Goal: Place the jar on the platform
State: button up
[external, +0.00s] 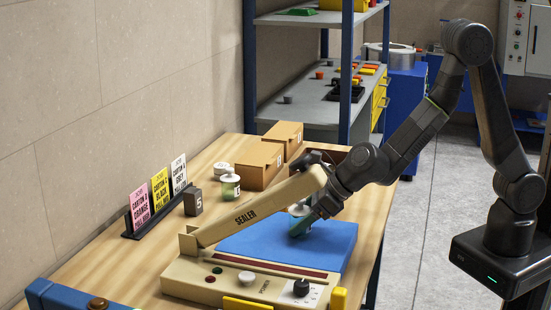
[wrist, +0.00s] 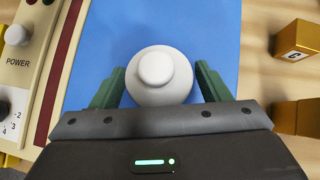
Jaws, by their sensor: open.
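A jar with a white knobbed lid (wrist: 158,72) stands upright on the blue platform (wrist: 205,22) of the sealer. In the external view the jar (external: 298,210) is partly hidden behind my gripper and the sealer arm. My gripper (wrist: 159,80) is open, with one green finger on each side of the jar. Narrow gaps show between the fingers and the lid. In the external view my gripper (external: 303,222) is low over the blue platform (external: 335,240). A second jar (external: 230,186), white with a green band, stands on the table near the wall.
The beige sealer (external: 245,280) has a raised slanting arm (external: 255,210) close to my gripper. Cardboard boxes (external: 258,164) stand behind, and a box marked C (wrist: 297,40) is at right in the wrist view. Sign cards (external: 160,188) and a dark block marked 5 (external: 193,203) stand by the wall.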

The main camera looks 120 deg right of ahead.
jog(key=shift+r+p, duration=0.25)
jog(key=shift+p, duration=0.05)
jog(key=p+v, duration=0.3)
jog(key=v, duration=0.9)
